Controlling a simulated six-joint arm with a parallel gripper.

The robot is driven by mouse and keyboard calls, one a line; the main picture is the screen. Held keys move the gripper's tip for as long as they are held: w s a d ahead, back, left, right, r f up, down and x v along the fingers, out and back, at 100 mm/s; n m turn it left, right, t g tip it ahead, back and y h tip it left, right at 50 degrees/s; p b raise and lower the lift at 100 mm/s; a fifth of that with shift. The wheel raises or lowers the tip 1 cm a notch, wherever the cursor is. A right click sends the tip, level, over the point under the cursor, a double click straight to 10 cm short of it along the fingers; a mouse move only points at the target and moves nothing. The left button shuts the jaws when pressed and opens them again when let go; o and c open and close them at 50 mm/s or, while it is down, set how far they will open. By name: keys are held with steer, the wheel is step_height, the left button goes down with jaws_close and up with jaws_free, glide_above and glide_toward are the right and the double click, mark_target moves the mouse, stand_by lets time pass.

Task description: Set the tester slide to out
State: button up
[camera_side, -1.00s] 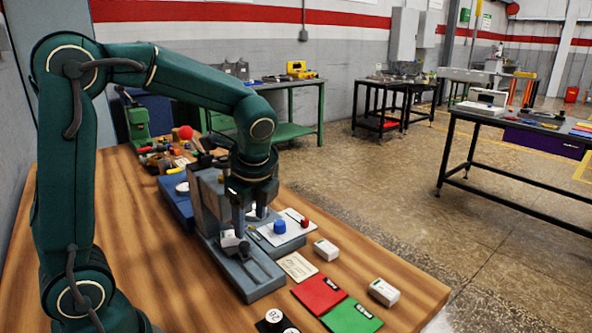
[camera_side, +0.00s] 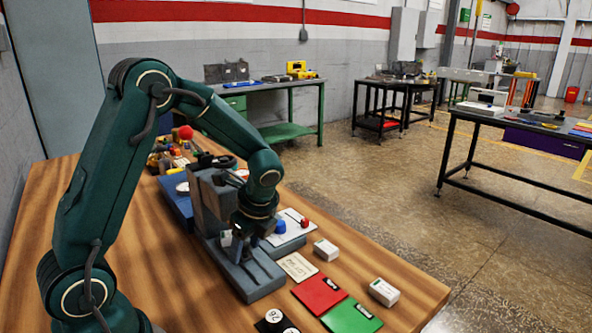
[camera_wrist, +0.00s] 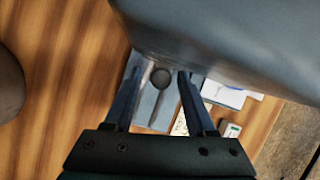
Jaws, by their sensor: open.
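The tester (camera_side: 262,281) is a blue-grey device with a long flat base and an upright column, standing on the wooden table. In the wrist view, a dark round knob on a thin stem (camera_wrist: 160,78) lies over the grey base (camera_wrist: 150,112); it looks like the slide's handle. My gripper (camera_side: 241,252) is low over the base, in front of the column. It is open, and in the wrist view its fingers (camera_wrist: 159,80) stand on either side of the knob, with gaps showing. The side view hides the knob behind my gripper; slide position is unclear.
A white tray with a blue knob (camera_side: 279,227) and a red knob (camera_side: 305,222) sits right of the tester. A printed card (camera_side: 297,267), white boxes (camera_side: 384,292), red (camera_side: 319,294) and green (camera_side: 352,317) pads lie in front. Tools crowd the back.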

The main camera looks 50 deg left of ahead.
jaws_close()
steer(key=shift+s, duration=0.15)
stand_by(1.1)
